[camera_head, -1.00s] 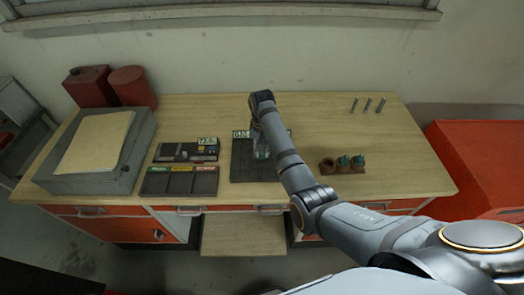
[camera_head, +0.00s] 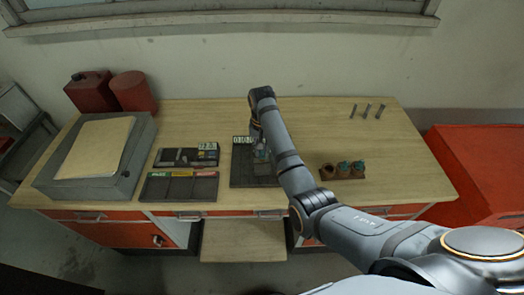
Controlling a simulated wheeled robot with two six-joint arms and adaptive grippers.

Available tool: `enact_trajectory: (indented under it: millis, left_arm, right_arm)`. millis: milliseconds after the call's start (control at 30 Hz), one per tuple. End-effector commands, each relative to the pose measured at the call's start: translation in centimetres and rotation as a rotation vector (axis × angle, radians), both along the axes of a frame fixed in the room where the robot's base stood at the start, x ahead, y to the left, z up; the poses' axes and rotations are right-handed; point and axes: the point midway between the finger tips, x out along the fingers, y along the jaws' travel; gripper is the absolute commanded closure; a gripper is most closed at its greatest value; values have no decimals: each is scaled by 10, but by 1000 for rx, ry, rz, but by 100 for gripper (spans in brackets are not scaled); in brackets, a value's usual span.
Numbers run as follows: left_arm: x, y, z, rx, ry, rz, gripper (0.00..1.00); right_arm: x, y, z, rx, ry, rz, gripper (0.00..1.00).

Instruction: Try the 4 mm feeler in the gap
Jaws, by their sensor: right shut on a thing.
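My right arm reaches in from the lower right. Its gripper (camera_head: 260,152) points down over the dark plate (camera_head: 240,176) in the middle of the bench. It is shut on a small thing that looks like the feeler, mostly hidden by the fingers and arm. Whether it touches anything below, and the gap itself, cannot be made out. A small wooden holder (camera_head: 331,178) stands to the right, with two teal-topped pieces (camera_head: 344,166) in it and an open hole at its left end. My left gripper is not in view.
Left of the plate are a dark tray with a small display (camera_head: 207,147) and a tray with green, yellow and red labels (camera_head: 180,188). A grey box (camera_head: 130,165) and red cans (camera_head: 133,92) stand farther left. Three metal pins (camera_head: 366,111) stand at back right.

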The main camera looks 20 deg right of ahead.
Motion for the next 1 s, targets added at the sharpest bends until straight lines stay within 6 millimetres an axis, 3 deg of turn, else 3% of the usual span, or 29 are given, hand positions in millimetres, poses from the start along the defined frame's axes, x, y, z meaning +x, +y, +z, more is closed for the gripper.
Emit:
enact_trajectory:
  millis: [167, 700, 1000]
  left_arm:
    - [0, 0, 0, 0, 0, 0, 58]
    - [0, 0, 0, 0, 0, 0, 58]
    - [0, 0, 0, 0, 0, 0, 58]
  right_arm:
    - [0, 0, 3, 0, -2, 0, 100]
    - [0, 0, 48, 0, -1, 0, 100]
    - [0, 0, 50, 0, 0, 0, 100]
